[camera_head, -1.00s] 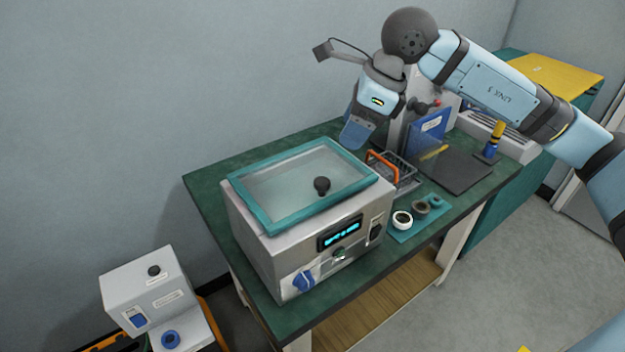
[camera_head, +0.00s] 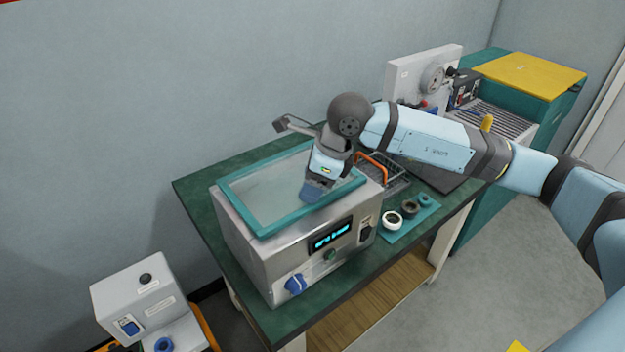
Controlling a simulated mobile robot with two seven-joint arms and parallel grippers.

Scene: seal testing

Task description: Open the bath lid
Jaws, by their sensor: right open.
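The bath is a grey metal box with a lit blue display, standing on the green table. Its lid (camera_head: 262,200), a clear panel in a teal frame, lies shut on top. My right gripper (camera_head: 313,192) points down over the right part of the lid, where the black lid knob was seen earlier. The gripper now hides the knob, and I cannot tell whether its fingers are around or above it. The gripper is open. My left gripper is not in view.
A wire basket with an orange handle (camera_head: 372,166) stands just right of the bath. Several rings lie on a teal mat (camera_head: 408,232) at its front right. A white-grey device (camera_head: 135,290) stands lower left. A grey wall is behind the table.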

